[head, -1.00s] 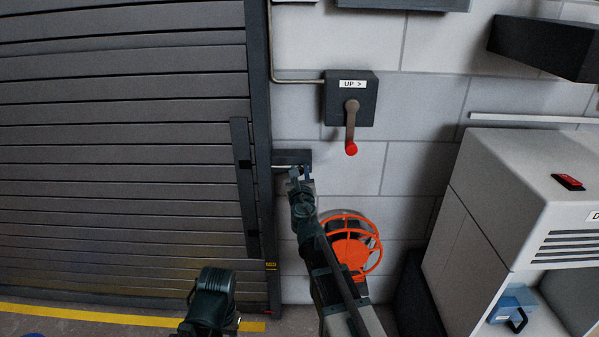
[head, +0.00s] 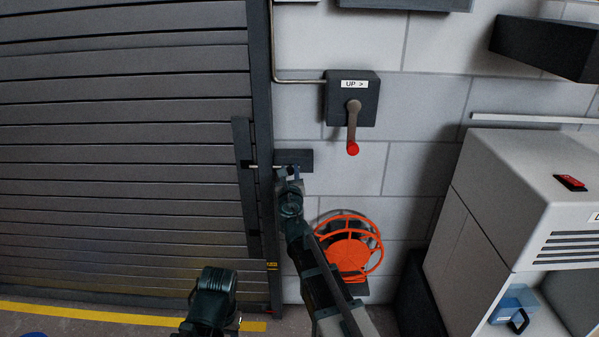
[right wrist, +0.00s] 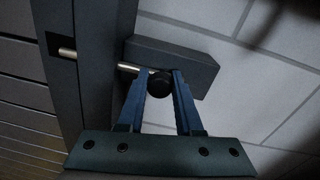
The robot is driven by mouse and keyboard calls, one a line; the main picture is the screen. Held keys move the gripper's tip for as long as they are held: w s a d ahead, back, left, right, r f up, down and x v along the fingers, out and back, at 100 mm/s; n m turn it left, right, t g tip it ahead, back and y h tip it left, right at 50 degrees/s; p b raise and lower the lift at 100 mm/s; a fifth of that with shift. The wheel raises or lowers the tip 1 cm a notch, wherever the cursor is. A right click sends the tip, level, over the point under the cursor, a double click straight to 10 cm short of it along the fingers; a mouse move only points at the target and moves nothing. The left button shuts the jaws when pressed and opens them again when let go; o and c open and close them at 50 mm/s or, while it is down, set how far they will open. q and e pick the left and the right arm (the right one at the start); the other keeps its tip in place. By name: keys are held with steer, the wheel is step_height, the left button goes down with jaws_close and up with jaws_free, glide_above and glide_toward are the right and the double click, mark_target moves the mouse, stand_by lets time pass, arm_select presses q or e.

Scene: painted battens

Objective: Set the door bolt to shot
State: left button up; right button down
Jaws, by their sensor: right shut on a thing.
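The door bolt has a dark housing block (head: 295,158) on the wall right of the shutter, a pale metal rod (right wrist: 130,69) and a round black knob (right wrist: 158,86). My right gripper (right wrist: 158,78) is shut on the knob, one blue finger on each side. In the head view my right gripper (head: 290,172) is just below the block and partly covers the bolt. The rod shows again left of the frame post, its end at the dark square hole in the upright strip (head: 243,190) on the shutter. How deep it sits is hidden. Only part of my left arm shows, at the bottom.
A switch box (head: 365,88) with a red-tipped lever labelled "UP >" hangs above right. An orange hose reel (head: 346,257) is low on the wall beside my right arm. A grey cabinet (head: 480,190) stands at right. The slatted shutter (head: 120,130) fills the left.

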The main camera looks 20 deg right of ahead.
steer(key=shift+w+a, duration=0.15)
steer(key=shift+a, duration=0.35)
steer(key=c, duration=0.6)
jaws_free()
steer(key=shift+a, duration=0.1)
steer(key=v, duration=1.3)
steer(key=shift+s, duration=0.4)
